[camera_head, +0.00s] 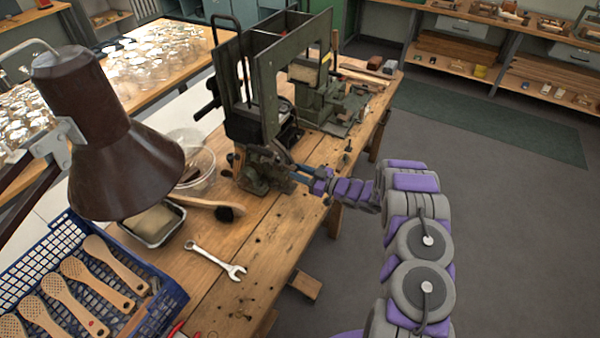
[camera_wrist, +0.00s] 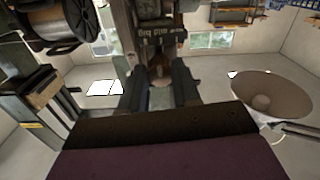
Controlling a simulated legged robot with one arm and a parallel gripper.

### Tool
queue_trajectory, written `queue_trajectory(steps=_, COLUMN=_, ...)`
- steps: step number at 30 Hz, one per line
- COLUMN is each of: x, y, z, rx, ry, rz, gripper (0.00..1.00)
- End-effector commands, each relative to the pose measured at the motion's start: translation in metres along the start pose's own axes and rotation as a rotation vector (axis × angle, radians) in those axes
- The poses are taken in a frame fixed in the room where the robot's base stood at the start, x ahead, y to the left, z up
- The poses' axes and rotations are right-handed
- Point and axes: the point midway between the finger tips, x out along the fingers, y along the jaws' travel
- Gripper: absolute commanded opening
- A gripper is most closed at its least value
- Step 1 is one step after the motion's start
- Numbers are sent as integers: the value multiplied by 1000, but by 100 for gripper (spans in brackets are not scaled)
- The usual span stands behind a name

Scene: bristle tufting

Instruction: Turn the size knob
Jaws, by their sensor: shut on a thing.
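The dark green tufting machine (camera_head: 268,95) stands on the wooden workbench. My gripper (camera_head: 282,165) is at the lower front of the machine. In the wrist view my gripper's two dark fingers (camera_wrist: 158,88) stand either side of a small brownish part (camera_wrist: 157,72) under the machine body, and they are shut on it. It appears to be the size knob; its shape is mostly hidden, and its turn angle cannot be told. In the head view the knob is hidden by the fingers and the machine's parts.
A brown lamp (camera_head: 105,140) hangs over the left side. A blue crate (camera_head: 165,300) holds several wooden brush bodies. A wrench (camera_head: 215,258), a brush (camera_head: 205,204), a metal tray (camera_head: 152,224) and a clear bowl (camera_head: 197,170) lie on the bench (camera_head: 255,270). The floor at right is clear.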

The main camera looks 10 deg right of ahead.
Motion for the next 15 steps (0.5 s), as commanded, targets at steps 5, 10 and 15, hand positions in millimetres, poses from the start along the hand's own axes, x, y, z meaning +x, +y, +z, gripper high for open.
queue_trajectory(steps=5, x=0, y=2, z=-1, rx=32, ry=1, rz=4, gripper=1)
queue_trajectory(steps=10, x=-1, y=1, z=-2, rx=117, ry=0, rz=4, gripper=1)
queue_trajectory(steps=15, x=-1, y=2, z=-2, rx=247, ry=0, rz=4, gripper=1)
